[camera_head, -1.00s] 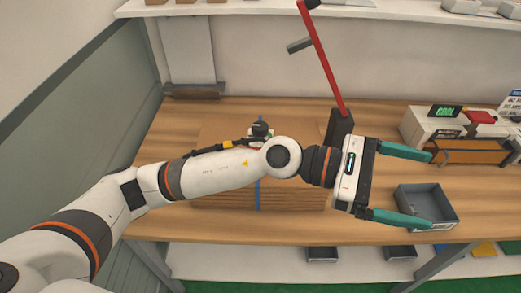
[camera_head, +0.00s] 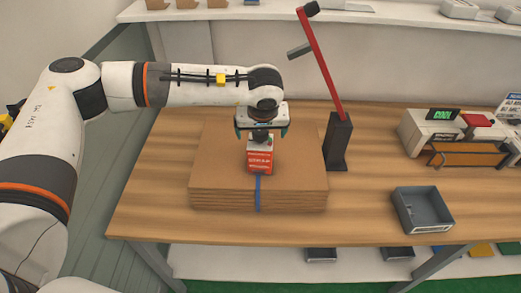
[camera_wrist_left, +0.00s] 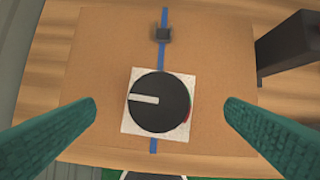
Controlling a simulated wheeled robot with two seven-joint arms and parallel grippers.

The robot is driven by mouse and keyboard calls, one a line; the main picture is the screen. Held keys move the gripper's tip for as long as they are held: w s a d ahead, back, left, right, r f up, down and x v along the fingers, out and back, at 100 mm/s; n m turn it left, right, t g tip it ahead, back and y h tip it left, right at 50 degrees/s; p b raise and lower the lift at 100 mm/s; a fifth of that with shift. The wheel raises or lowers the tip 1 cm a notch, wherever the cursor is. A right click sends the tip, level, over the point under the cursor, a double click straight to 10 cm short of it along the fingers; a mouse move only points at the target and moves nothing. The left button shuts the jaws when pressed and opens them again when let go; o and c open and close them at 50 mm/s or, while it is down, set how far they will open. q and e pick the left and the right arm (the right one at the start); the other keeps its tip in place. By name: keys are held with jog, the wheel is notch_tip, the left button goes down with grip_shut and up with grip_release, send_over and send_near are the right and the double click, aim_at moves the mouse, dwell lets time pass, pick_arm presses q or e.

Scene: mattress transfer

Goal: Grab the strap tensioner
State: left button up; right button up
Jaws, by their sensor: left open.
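The strap tensioner appears to be the red and white block (camera_head: 259,161) with a black round knob on top, standing on a stack of flat cardboard (camera_head: 222,160) with a blue strap (camera_head: 257,195) around it. In the left wrist view its black knob (camera_wrist_left: 162,102) has a white pointer mark and sits on a white square top. My left gripper (camera_head: 262,134) is open directly above the block, fingers pointing down. In the wrist view its green fingers stand on either side of the knob, with clear gaps. My right gripper is not in view.
A red lever on a black base (camera_head: 339,142) stands close right of the stack. A grey tray (camera_head: 424,210) and a white machine (camera_head: 430,130) are further right. A small dark buckle (camera_wrist_left: 163,35) sits on the strap. The tabletop left of the stack is clear.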

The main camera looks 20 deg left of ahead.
aim_at(260, 154)
pick_arm(q)
jog(key=shift+w+a+f, duration=0.1)
jog(key=shift+w+f, duration=0.1)
jog(key=shift+f, duration=0.4)
jog(key=p+x, duration=0.3)
jog(key=x, duration=0.1)
jog(key=shift+w+f, duration=0.3)
jog(key=shift+f, duration=0.25)
jog(key=shift+c, duration=0.3)
jog(key=c, duration=1.5)
jog(key=shift+r, duration=0.15)
jog(key=shift+c, duration=0.8)
